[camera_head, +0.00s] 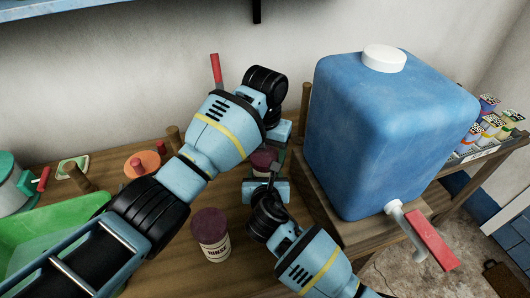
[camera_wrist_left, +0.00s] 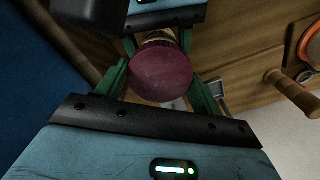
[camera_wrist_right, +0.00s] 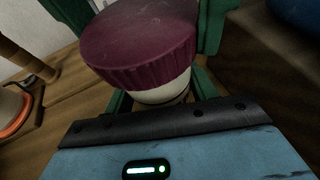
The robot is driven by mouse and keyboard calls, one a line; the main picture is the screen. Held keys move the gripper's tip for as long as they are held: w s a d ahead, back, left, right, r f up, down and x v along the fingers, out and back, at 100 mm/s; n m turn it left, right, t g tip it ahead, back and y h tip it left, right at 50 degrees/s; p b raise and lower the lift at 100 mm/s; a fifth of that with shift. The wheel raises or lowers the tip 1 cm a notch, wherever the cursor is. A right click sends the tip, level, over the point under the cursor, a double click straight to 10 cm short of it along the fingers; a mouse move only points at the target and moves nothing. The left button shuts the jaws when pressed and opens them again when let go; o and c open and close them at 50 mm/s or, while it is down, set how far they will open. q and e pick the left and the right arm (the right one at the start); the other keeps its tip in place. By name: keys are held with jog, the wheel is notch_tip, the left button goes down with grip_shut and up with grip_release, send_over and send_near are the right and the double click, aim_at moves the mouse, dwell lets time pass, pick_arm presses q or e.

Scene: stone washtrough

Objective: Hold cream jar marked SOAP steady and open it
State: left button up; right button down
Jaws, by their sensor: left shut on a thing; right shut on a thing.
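A cream jar with a ribbed maroon lid (camera_head: 262,161) stands between my two grippers, partly hidden by them; its label is not readable. The lid fills the middle of the left wrist view (camera_wrist_left: 161,74) and the top of the right wrist view (camera_wrist_right: 140,45). My left gripper (camera_head: 272,150) comes from above and is shut on the lid, green fingers on either side. My right gripper (camera_head: 266,176) comes from the front, low down, and is shut on the cream body (camera_wrist_right: 160,94) under the lid. The lid sits on the body with no clear gap.
A second cream jar, marked RINSE (camera_head: 212,247), stands front left of my grippers. A large blue water container (camera_head: 385,130) with a red-handled tap (camera_head: 432,240) stands close on the right. A green basin (camera_head: 50,225), an orange dish (camera_head: 150,160) and wooden pegs lie left.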

pick_arm(q)
jog(key=n, duration=0.4)
jog(key=shift+s+d, duration=0.1)
pick_arm(e)
jog(key=shift+d, duration=0.1)
pick_arm(q)
jog(key=n, duration=0.3)
jog(key=shift+n, duration=0.4)
jog(key=n, duration=0.6)
jog(key=shift+r, duration=0.1)
jog(key=o, duration=1.1)
